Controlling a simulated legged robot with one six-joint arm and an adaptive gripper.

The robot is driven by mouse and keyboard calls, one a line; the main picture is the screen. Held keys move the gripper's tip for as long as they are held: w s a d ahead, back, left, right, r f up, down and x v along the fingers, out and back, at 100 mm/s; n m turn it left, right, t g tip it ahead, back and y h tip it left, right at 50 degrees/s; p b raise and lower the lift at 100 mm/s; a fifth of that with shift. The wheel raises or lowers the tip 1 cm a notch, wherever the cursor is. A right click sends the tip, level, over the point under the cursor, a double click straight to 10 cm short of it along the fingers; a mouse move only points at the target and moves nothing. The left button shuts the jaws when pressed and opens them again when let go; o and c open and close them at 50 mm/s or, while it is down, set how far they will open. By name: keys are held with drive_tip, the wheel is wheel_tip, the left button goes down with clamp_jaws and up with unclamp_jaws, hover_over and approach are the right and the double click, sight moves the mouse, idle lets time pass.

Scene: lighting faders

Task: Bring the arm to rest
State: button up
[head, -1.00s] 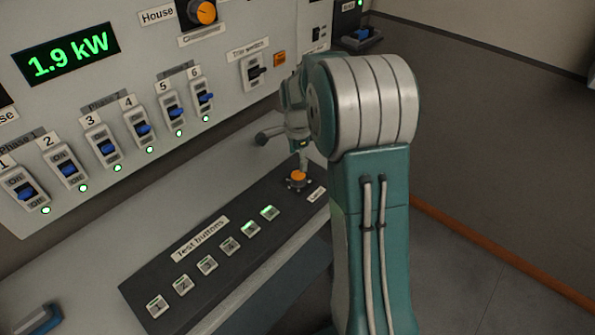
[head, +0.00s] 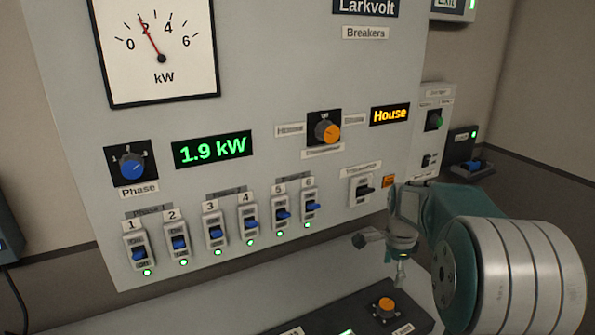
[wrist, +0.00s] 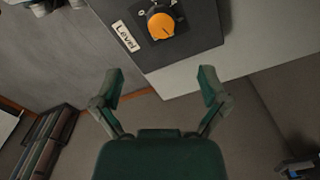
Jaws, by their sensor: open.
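My gripper (wrist: 160,85) shows in the wrist view with its two green fingers spread wide and nothing between them. Beyond the fingertips is the orange Level knob (wrist: 161,25) on the dark button panel; the fingers do not touch it. In the head view my gripper (head: 399,272) points down above and slightly right of the same orange knob (head: 386,306), with a gap below it. My arm, teal with pale grey bands, comes in from the lower right. Its lower part is outside the head view.
The wall panel carries numbered breakers with blue levers (head: 215,232), a tripswitch (head: 362,188), an orange knob (head: 327,131), a blue Phase knob (head: 132,166) and a 1.9 kW display (head: 213,149). The desk edge is close under the arm. Open floor lies right of the desk.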

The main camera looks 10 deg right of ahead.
drive_tip(key=s+a+r+n+t, duration=0.2)
drive_tip(key=s+a+r+n, duration=0.35)
drive_tip(key=s, duration=0.35)
drive_tip(key=s+a+r+n+t, duration=0.2)
drive_tip(key=s+a+r+n, duration=0.35)
drive_tip(key=s+n, duration=0.2)
drive_tip(key=s+a+f+n+t, duration=0.1)
drive_tip(key=s+a+f+n, duration=0.1)
drive_tip(key=s+n, duration=0.3)
drive_tip(key=s+a, duration=0.1)
drive_tip(key=s, duration=0.2)
drive_tip(key=shift+s+n+t, duration=0.3)
drive_tip(key=shift+s, duration=0.05)
